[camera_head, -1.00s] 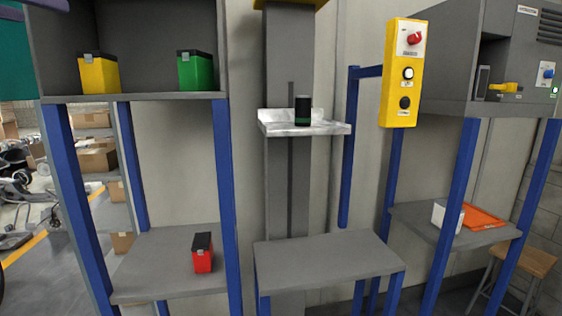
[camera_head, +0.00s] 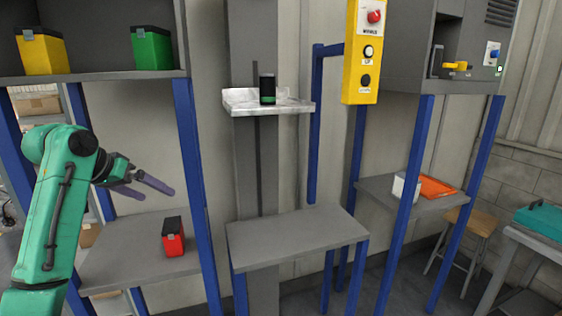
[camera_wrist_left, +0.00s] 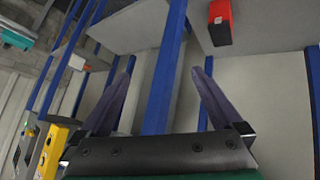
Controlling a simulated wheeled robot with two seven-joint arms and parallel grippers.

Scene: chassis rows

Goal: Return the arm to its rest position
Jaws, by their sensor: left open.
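My left arm (camera_head: 55,205) is green and comes in from the left in the head view. Its left gripper (camera_head: 152,188) is open and empty, in the air above the lower left shelf and left of the red box (camera_head: 173,237). In the left wrist view, both dark fingers of the left gripper (camera_wrist_left: 160,100) are spread apart with nothing between them. A blue post (camera_wrist_left: 165,85) shows beyond them. The red box (camera_wrist_left: 220,22) shows at the top of that view, apart from the fingers. My right gripper does not show.
A yellow box (camera_head: 41,50) and a green box (camera_head: 152,47) stand on the upper left shelf. A black cylinder (camera_head: 267,89) stands on the pale bracket shelf (camera_head: 240,104). The middle table (camera_head: 295,235) is bare. A yellow button panel (camera_head: 363,52) hangs at its right. Blue posts (camera_head: 190,160) are obstacles.

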